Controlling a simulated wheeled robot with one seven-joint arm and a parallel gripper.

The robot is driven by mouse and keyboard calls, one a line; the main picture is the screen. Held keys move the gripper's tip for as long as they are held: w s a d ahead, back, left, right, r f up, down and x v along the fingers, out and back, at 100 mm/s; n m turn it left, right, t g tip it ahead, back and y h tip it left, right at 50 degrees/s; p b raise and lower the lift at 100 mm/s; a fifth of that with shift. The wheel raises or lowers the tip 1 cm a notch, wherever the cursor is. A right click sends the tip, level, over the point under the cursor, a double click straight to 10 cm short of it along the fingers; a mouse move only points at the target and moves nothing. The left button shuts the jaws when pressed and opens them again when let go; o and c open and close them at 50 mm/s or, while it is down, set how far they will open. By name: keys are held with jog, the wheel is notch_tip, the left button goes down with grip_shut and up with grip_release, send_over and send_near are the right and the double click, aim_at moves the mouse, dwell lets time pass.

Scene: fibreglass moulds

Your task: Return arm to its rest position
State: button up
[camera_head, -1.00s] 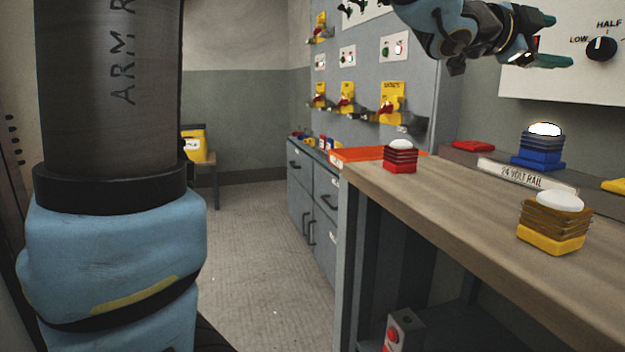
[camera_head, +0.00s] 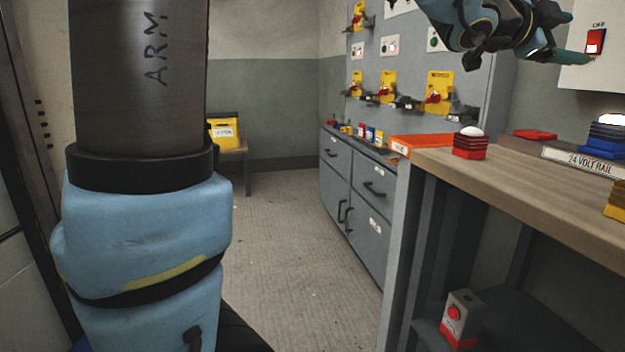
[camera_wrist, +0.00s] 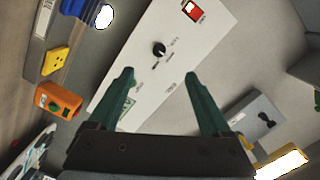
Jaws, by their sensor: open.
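My gripper (camera_wrist: 160,85) is open in the wrist view, with its two green fingers apart and nothing between them. Behind the fingers is a white panel (camera_wrist: 215,32) with a black knob and a red switch. In the head view my gripper (camera_head: 575,55) is at the upper right, raised above the wooden workbench and in front of the wall; only part of it shows clearly. My arm runs in from the top edge there. My blue and dark arm column fills the left of the head view.
The workbench (camera_head: 540,200) holds a red beacon (camera_head: 470,145), an orange tray (camera_head: 425,143) and a 24 volt rail (camera_head: 582,160). Grey drawers (camera_head: 350,185) stand beyond. A red-button box (camera_head: 460,318) sits below the bench. The floor (camera_head: 280,230) between is clear.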

jog(key=w+a+f+n+t+y, duration=0.4)
jog(key=w+a+f+n+y, duration=0.4)
jog(key=w+a+f, duration=0.5)
jog(key=w+a+f+n+y, duration=0.1)
jog(key=a+f+n+y, duration=0.45)
jog(key=a+f, duration=0.75)
jog(key=s+a+f+n+g+y, duration=0.1)
jog(key=s+a+f+n+g, duration=0.3)
jog(key=a, duration=0.3)
jog(key=s+a+f+n+g+y, duration=0.1)
jog(key=s+a+f+n, duration=0.35)
jog(key=s+a, duration=0.25)
jog(key=s+a+f+n+g+y, duration=0.1)
jog(key=s+a+f+n+g, duration=0.2)
jog(key=s+a+f, duration=0.35)
notch_tip(320, 180, up, 21)
jog(key=w+p, duration=0.2)
jog(key=p, duration=1.7)
jog(key=shift+w+a+p, duration=0.15)
jog(key=shift+a+p, duration=0.15)
jog(key=shift+a, duration=0.1)
